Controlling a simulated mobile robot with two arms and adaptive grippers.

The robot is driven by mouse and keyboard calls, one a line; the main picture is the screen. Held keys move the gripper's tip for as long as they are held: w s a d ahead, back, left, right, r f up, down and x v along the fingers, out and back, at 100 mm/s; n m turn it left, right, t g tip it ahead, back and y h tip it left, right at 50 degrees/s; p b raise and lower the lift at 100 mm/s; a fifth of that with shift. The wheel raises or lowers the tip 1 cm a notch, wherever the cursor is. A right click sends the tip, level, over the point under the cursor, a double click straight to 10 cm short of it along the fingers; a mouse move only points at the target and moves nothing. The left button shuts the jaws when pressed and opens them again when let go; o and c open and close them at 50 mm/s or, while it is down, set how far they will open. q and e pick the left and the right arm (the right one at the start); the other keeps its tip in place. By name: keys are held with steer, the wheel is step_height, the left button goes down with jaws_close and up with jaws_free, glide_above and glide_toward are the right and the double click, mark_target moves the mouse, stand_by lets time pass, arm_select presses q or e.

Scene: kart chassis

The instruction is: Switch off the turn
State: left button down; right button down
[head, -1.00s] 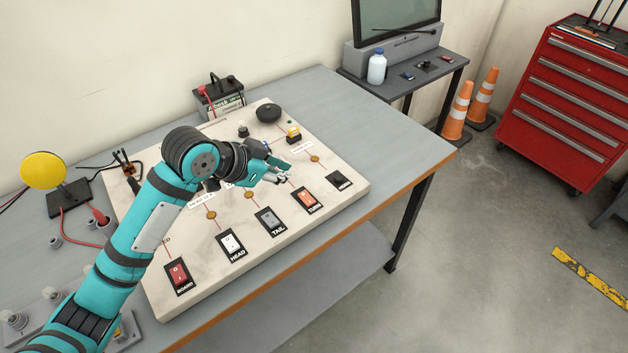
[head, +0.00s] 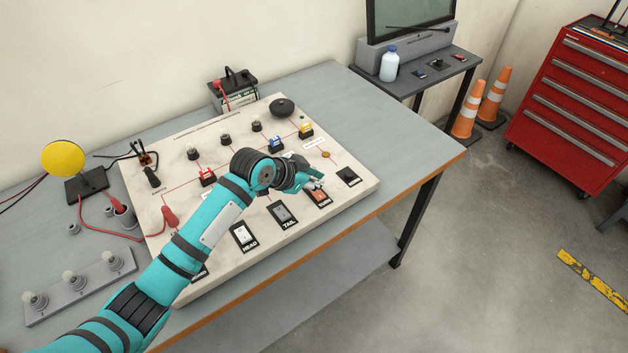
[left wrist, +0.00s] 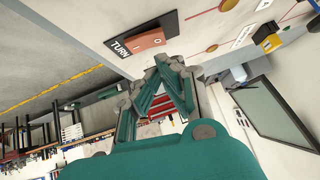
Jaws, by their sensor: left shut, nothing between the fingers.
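The TURN switch is an orange rocker in a black plate, near the front right of the cream board; in the head view the TURN switch (head: 320,198) is partly hidden by my left gripper (head: 316,185). In the left wrist view the TURN switch (left wrist: 147,38) shows clearly, with its marks on the rocker. My left gripper (left wrist: 160,68) is shut and empty, its tips close to the rocker. I cannot tell whether they touch. My right gripper is not in view.
The board (head: 345,203) also holds the TAIL switch (head: 283,214), HEAD switch (head: 244,236), and an unlit-looking black switch (head: 348,176). Colored fuses and black knobs stand behind my gripper. A battery (head: 233,92) is at the back. The table's right end is clear.

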mark_target(317, 193)
arm_select(q)
steer(key=shift+a+f, duration=0.15)
steer(key=shift+f, duration=0.65)
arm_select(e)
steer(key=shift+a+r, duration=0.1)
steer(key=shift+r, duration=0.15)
arm_select(q)
steer(key=shift+f, duration=0.1)
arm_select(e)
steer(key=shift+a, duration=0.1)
arm_select(q)
steer(key=shift+w+a+f, duration=0.1)
steer(key=shift+w+f, duration=0.1)
steer(key=shift+f, duration=0.15)
steer(key=shift+r, duration=0.15)
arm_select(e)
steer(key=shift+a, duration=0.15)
arm_select(q)
steer(key=shift+s, duration=0.1)
